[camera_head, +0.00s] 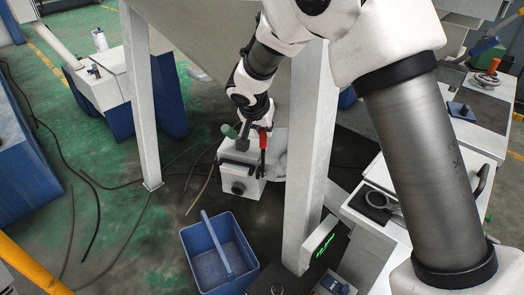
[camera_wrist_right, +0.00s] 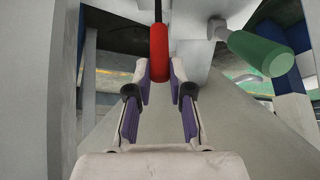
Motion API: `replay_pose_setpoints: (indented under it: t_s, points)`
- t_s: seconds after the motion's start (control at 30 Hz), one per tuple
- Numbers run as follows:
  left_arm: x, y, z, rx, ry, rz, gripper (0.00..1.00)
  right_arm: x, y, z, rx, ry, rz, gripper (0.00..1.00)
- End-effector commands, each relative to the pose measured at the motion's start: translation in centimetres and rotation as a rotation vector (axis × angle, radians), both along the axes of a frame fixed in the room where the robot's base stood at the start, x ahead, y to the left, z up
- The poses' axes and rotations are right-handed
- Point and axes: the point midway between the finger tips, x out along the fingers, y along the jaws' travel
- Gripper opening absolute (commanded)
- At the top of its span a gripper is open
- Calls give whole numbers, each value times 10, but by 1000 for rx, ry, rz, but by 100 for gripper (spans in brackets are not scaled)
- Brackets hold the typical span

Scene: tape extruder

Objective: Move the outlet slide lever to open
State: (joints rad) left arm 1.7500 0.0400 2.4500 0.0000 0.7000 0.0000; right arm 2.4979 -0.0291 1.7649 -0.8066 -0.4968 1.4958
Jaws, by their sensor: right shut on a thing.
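A red lever handle (camera_head: 263,140) stands upright at the white outlet box (camera_head: 240,186), below the hopper, in the head view. A green handle (camera_head: 229,131) sits just left of it. In the wrist view the red handle (camera_wrist_right: 160,50) hangs down between the fingertips, and the green handle (camera_wrist_right: 260,52) is to its right, apart from the fingers. My right gripper (camera_wrist_right: 160,70) is shut on the red handle's lower end. In the head view the right gripper (camera_head: 265,124) is partly hidden by its wrist. My left gripper is out of view.
A blue bucket (camera_head: 194,256) stands on the floor in front of the outlet box. Grey frame legs (camera_head: 308,150) and (camera_head: 140,100) flank the area. Black cables (camera_head: 95,225) lie on the green floor at left. A white machine bench (camera_head: 475,130) is at right.

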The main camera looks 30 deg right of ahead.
Motion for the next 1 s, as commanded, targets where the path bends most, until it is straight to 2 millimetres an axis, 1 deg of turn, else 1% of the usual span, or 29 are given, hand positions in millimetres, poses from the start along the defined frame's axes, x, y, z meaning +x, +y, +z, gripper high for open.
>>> replay_pose_setpoints:
  t_s: [0.33, 0.63, 1.0]
  points:
    - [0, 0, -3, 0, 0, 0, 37, -3, 3, -3, 0, 2, 0, 0]
    - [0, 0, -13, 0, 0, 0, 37, -17, 17, -6, -2, 2, 1, 0]
    - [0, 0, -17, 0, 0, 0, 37, -33, 33, -7, 0, 1, -1, 0]
